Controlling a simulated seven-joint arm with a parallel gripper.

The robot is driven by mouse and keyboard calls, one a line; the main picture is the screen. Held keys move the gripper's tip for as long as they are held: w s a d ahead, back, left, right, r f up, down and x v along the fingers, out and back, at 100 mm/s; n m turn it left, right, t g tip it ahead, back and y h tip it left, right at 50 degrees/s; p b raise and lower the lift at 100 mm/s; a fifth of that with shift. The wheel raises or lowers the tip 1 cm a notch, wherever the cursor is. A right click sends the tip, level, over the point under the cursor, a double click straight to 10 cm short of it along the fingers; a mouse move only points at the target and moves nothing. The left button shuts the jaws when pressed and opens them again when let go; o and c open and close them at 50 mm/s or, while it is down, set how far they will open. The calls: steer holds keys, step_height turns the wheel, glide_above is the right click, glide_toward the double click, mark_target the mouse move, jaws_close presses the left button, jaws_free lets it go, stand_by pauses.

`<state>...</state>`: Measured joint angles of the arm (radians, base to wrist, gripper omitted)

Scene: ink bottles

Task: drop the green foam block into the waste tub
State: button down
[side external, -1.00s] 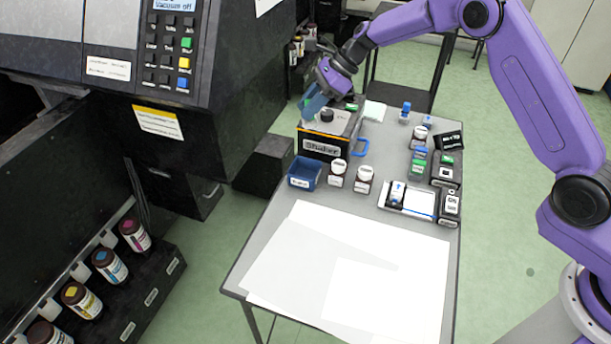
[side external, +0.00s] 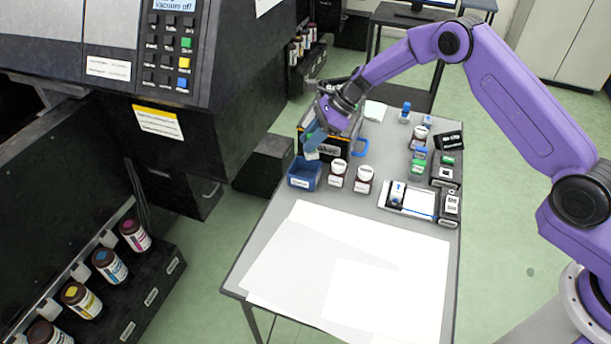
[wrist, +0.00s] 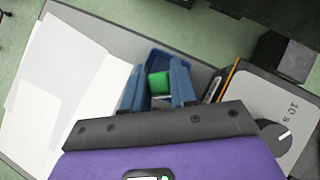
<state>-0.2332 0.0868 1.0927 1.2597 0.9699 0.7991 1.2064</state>
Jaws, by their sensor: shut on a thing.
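The green foam block (wrist: 159,83) sits between the two blue fingers of my gripper (wrist: 157,90) in the wrist view. My gripper (side external: 313,146) is shut on it and holds it in the air. The waste tub is a small open blue box (side external: 304,176) with a white label, standing at the table's left edge. In the side view my gripper is above the tub's back edge and slightly right of it. In the wrist view the tub (wrist: 175,62) shows behind and below the block, partly hidden by the fingers.
The shaker (side external: 330,150) stands just behind the tub, partly hidden by my gripper. Two brown bottles with white caps (side external: 337,172) stand right of the tub. White sheets (side external: 340,265) cover the front of the table. More bottles and a tray (side external: 420,203) are at the right.

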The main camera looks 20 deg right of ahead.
steer(key=shift+f, duration=0.2)
steer(key=c, duration=0.8)
jaws_free()
steer(key=v, duration=1.7)
steer(key=shift+r, duration=0.15)
steer(key=shift+s+d, duration=0.1)
steer(key=shift+d, duration=0.05)
